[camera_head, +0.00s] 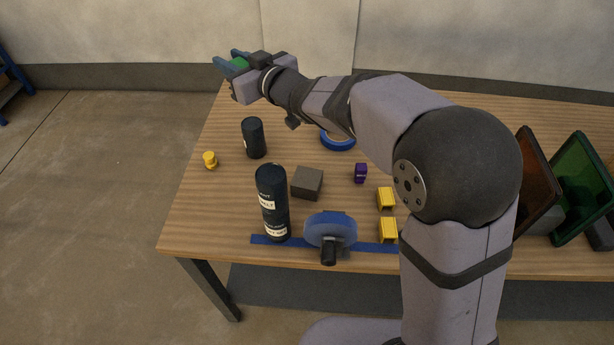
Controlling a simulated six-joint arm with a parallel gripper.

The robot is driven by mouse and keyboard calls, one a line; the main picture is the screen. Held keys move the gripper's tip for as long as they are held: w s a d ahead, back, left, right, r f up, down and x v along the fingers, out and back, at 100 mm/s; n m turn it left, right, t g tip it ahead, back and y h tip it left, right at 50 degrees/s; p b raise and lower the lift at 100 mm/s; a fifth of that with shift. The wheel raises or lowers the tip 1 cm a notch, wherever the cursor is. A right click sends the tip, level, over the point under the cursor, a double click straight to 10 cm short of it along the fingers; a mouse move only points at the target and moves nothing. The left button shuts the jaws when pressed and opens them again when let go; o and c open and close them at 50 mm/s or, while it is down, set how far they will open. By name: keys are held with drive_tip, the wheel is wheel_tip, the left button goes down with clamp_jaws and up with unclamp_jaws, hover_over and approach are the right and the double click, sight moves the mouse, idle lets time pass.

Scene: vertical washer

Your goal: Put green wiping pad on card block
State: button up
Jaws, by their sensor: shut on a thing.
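My gripper (230,61) is at the upper left of the head view, raised near the table's far left corner. Its blue fingers are shut on the green wiping pad (238,66). Only a small green patch of the pad shows between the fingers. A dark grey-brown block (307,183), which looks like the card block, sits on the left-middle part of the table. Its top is bare. My gripper is well apart from it, farther back and to the left.
A tall black bottle (272,202) stands just left of the block, and a shorter black cylinder (254,138) stands behind. A blue disc (330,229) is in front. A purple item (360,173) and yellow blocks (386,198) lie right. Green (583,185) and brown bins stand far right.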

drive_tip(key=s+d+f+n+g+y, duration=0.2)
drive_tip(key=d+f+n+g+y, duration=0.1)
drive_tip(key=d+f, duration=0.4)
drive_tip(key=n+g, duration=0.1)
drive_tip(key=g, duration=0.1)
hover_over(307, 184)
drive_tip(key=w+a, duration=0.3)
drive_tip(key=a, duration=0.1)
wheel_tip(307, 184, down, 7)
drive_tip(key=shift+w+d+f+p, duration=0.1)
drive_tip(key=shift+f+p, duration=0.15)
drive_tip(key=shift+f, duration=2.65)
drive_tip(key=shift+w+d+f+p, duration=0.1)
drive_tip(key=shift+f+p, duration=0.15)
drive_tip(key=shift+f, duration=2.6)
drive_tip(key=shift+f, duration=0.2)
drive_tip(key=o, duration=1)
drive_tip(key=shift+o, duration=0.2)
drive_tip(key=shift+r, duration=0.2)
